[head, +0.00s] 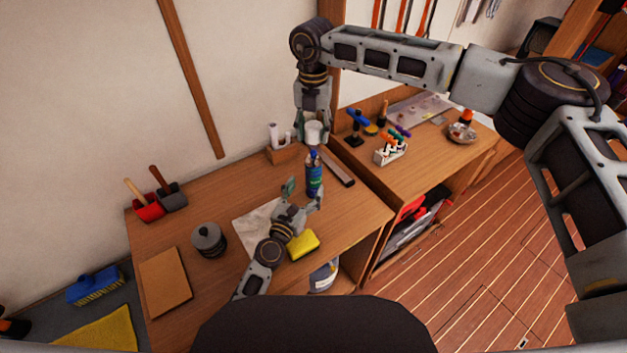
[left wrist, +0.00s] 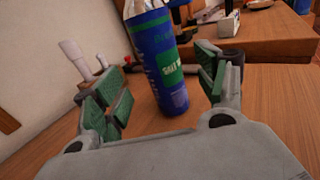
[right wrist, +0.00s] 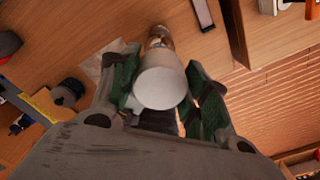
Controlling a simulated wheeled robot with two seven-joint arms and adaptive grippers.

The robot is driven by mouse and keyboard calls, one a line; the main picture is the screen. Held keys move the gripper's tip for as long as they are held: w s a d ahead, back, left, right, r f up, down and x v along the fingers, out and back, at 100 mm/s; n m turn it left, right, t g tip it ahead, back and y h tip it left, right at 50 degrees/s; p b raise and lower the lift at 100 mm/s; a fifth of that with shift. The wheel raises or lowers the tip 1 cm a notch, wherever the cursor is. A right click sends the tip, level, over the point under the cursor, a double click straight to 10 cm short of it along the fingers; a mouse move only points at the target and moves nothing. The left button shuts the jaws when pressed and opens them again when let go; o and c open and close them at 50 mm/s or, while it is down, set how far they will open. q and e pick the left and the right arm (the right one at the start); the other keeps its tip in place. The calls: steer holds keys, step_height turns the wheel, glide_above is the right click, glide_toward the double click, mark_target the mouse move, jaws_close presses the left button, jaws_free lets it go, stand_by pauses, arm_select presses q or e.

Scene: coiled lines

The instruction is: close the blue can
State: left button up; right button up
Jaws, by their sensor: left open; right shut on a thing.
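The blue can (head: 314,175) stands upright on the wooden workbench, with a green label and a silvery top. In the left wrist view the can (left wrist: 158,62) shows between and just beyond the fingers, its top cut off. My left gripper (head: 304,194) is open at the near side of the can, not closed on it. My right gripper (head: 313,118) points down above the can and is shut on a white cap (head: 314,133). The cap (right wrist: 160,87) also shows between the green pads in the right wrist view, with the can's top partly hidden behind it.
A yellow sponge (head: 303,245) lies near my left gripper. A dark flat bar (head: 338,169) lies right of the can, and a holder with white rolls (head: 283,153) stands behind it. A grey-lidded tin (head: 209,240) and brown board (head: 165,282) are at left. A second bench is at right.

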mark_target(310, 181)
arm_select(q)
steer(key=shift+x, duration=3.45)
steer(key=c, duration=1.6)
steer(key=shift+o, duration=0.2)
arm_select(e)
steer(key=shift+f, duration=2.5)
steer(key=shift+f, duration=0.9)
steer(key=shift+f, duration=0.55)
steer(key=o, duration=0.8)
